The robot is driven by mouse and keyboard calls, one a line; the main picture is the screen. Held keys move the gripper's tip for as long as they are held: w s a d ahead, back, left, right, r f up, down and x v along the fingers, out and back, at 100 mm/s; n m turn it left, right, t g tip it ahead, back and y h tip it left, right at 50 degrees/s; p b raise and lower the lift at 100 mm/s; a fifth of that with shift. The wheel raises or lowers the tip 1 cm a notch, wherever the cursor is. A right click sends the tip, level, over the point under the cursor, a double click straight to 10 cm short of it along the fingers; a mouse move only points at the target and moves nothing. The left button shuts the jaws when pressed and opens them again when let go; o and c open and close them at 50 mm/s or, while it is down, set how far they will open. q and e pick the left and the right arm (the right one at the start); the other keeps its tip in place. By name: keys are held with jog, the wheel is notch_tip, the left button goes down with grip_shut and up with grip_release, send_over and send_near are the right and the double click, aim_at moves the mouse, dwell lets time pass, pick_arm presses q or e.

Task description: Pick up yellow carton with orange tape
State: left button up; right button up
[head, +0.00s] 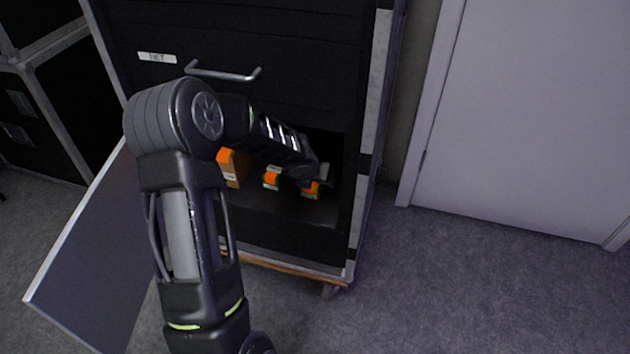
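Small cartons with orange on them stand in the low open compartment of a black case. A brown box with an orange top (232,167) is on the left. A small carton with orange and pale yellow-green parts (271,180) is in the middle. A similar small carton (311,190) is on the right. Which one is yellow with orange tape is too small to tell. My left gripper (313,176) reaches into the compartment, just above and partly over the right carton. Its fingers are dark and unclear. My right gripper is out of view.
The black case has a drawer with a metal handle (224,73) above the compartment. An open door panel (95,262) juts out at lower left. A pale door (535,120) is at right. The carpet (470,290) at right is clear.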

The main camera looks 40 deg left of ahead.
pick_arm(q)
grip_shut()
dwell(0.7)
